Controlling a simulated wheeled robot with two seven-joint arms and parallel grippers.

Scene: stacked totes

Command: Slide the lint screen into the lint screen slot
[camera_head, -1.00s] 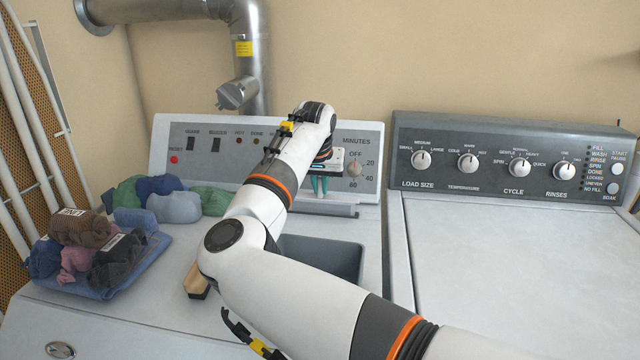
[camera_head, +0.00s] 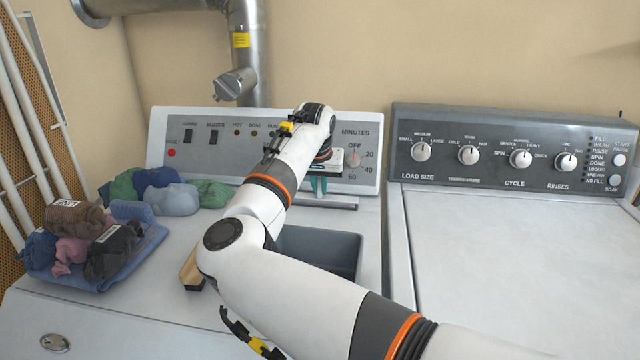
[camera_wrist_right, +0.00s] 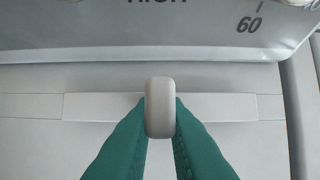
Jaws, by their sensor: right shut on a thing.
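My right gripper (camera_head: 318,190) reaches over the back of the dryer top, in front of the control panel. In the right wrist view its green fingers (camera_wrist_right: 160,125) are shut on the grey rounded handle of the lint screen (camera_wrist_right: 160,108). The screen's pale top strip (camera_wrist_right: 225,107) extends to both sides of the handle and lies in line with the long lint screen slot (camera_wrist_right: 30,107). The screen's body below the strip is hidden, and I cannot tell whether the strip is fully flush. My left gripper is not in view.
A grey bin (camera_head: 345,252) stands in front of the slot, partly behind my arm. A wooden-handled brush (camera_head: 191,270) lies left of my arm. The washer top (camera_head: 500,260) at right is clear.

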